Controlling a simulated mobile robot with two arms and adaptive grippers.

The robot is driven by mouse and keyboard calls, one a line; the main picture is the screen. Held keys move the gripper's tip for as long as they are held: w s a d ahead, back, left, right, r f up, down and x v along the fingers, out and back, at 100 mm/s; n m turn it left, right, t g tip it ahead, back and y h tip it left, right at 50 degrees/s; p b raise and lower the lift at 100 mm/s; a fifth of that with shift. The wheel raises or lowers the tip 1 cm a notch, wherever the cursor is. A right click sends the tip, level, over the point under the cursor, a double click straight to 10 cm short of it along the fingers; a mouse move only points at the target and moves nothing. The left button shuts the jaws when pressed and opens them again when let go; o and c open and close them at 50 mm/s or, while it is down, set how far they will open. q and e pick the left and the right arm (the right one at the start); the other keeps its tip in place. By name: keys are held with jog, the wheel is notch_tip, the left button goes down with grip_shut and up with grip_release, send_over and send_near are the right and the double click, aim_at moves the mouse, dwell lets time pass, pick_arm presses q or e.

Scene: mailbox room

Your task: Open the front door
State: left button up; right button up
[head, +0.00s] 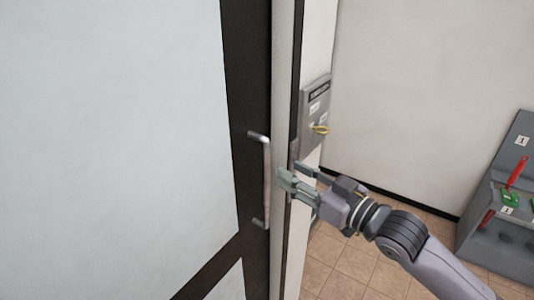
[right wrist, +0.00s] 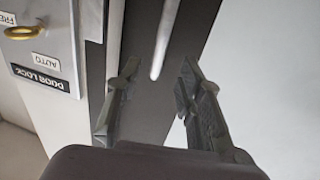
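The front door (head: 130,130) fills the left of the head view, with a pale panel and a dark frame; it looks shut. A silver vertical bar handle (head: 265,178) is mounted on the dark frame near the door's right edge. My right gripper (head: 291,174) is just right of the handle, its fingers pointing left towards it. In the right wrist view my right gripper (right wrist: 159,72) is open and empty. The handle (right wrist: 165,38) shows beyond the fingertips, in line with the gap between them. My left gripper is in neither view.
A grey door lock panel (head: 316,115) with a yellow ring-shaped part is on the wall beside the door; it shows upside down in the right wrist view (right wrist: 45,45). A grey stand (head: 505,215) with red and green items is at the right. Tiled floor (head: 345,270) lies below.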

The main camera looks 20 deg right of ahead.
aim_at(269, 160)
jog(key=p+x, duration=0.2)
jog(key=x, duration=0.7)
jog(key=shift+s+d, duration=0.1)
jog(key=shift+c, duration=0.4)
grip_shut()
